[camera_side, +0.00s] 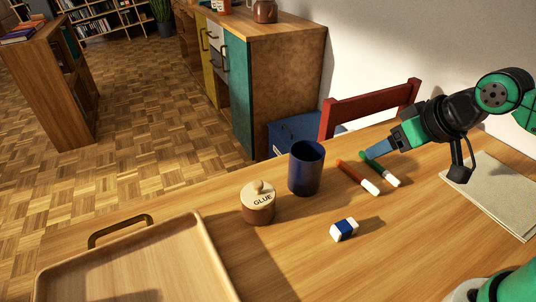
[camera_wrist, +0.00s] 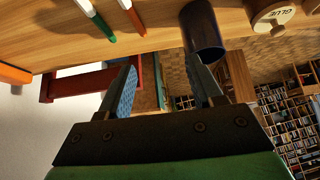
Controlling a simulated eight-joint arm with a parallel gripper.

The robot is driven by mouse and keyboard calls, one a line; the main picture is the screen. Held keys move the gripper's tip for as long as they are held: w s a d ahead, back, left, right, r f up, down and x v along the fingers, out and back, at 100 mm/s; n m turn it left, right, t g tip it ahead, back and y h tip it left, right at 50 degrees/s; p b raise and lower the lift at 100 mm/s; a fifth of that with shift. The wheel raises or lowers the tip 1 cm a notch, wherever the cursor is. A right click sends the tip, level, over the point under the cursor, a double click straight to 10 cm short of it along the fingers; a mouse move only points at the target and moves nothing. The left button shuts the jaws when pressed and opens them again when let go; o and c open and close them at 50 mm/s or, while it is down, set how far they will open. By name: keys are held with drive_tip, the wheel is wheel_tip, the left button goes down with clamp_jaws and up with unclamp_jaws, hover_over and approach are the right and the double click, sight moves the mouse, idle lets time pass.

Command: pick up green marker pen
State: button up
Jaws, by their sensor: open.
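My gripper (camera_side: 372,153) is open and empty, near the green end of the green marker in the side view. In the wrist view my gripper (camera_wrist: 161,70) shows both blue-padded fingers spread, with neither marker between them. The exact gap between fingers and marker is unclear.
A dark blue cup (camera_side: 306,170), a glue pot (camera_side: 258,205) and an eraser (camera_side: 344,229) stand left of the markers. A wooden tray (camera_side: 215,262) is at the front left. Paper (camera_side: 492,190) lies right. A red chair (camera_side: 372,105) is behind the table.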

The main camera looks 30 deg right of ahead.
drive_tip(key=g, duration=0.7)
hover_over(374, 160)
wheel_tip(374, 160, down, 8)
drive_tip(key=shift+a+r, duration=0.1)
drive_tip(key=shift+r, duration=0.05)
drive_tip(key=shift+f, duration=2.95)
clamp_jaws()
